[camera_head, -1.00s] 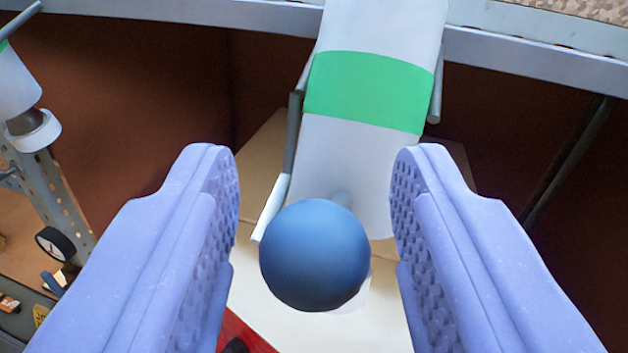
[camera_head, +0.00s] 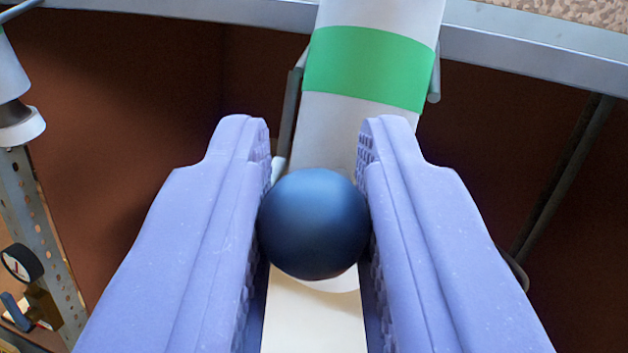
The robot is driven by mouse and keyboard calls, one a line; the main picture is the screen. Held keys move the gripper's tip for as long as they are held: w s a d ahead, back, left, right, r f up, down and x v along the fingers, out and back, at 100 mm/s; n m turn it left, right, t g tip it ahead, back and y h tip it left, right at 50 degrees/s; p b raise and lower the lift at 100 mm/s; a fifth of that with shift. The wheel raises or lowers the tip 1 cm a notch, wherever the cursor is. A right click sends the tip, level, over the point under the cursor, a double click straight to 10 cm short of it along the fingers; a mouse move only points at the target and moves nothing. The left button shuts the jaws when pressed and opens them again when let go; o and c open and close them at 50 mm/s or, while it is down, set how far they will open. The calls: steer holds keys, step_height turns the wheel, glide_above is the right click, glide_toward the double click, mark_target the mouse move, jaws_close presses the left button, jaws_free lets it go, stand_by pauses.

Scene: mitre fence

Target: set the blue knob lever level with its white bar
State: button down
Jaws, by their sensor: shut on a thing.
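The blue knob (camera_head: 313,225) is a round dark blue ball in the middle of the view. My gripper (camera_head: 315,150) has its two lavender, dimpled fingers closed against the left and right sides of the knob. Beyond the knob is a pale grey-white piece (camera_head: 335,125) with a green band (camera_head: 368,68) across it. The lever's shaft is hidden behind the knob. A white bar beside the knob cannot be clearly told apart; a strip at the left behind the finger is mostly covered.
A grey metal rail (camera_head: 540,50) crosses the top. At the left stand a perforated metal post (camera_head: 35,225) and a round gauge (camera_head: 20,263). A pale surface (camera_head: 315,318) lies below the knob. Dark brown panels fill both sides.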

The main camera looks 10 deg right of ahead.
mark_target(311, 143)
steer(key=f+t+b, duration=0.1)
steer(key=b, duration=0.3)
steer(key=w+f+n+t+b, duration=0.1)
steer(key=t+b, duration=0.1)
steer(key=b, duration=0.2)
steer(key=f+n+t+y+b, duration=0.1)
steer(key=b, duration=0.4)
steer(key=shift+w+d+f, duration=0.15)
steer(key=shift+d+f, duration=0.05)
steer(key=shift+f, duration=0.2)
steer(key=shift+t, duration=0.3)
steer(key=shift+r, duration=0.1)
steer(key=c, duration=1)
jaws_free()
steer(key=v, duration=0.7)
steer(key=shift+s, duration=0.35)
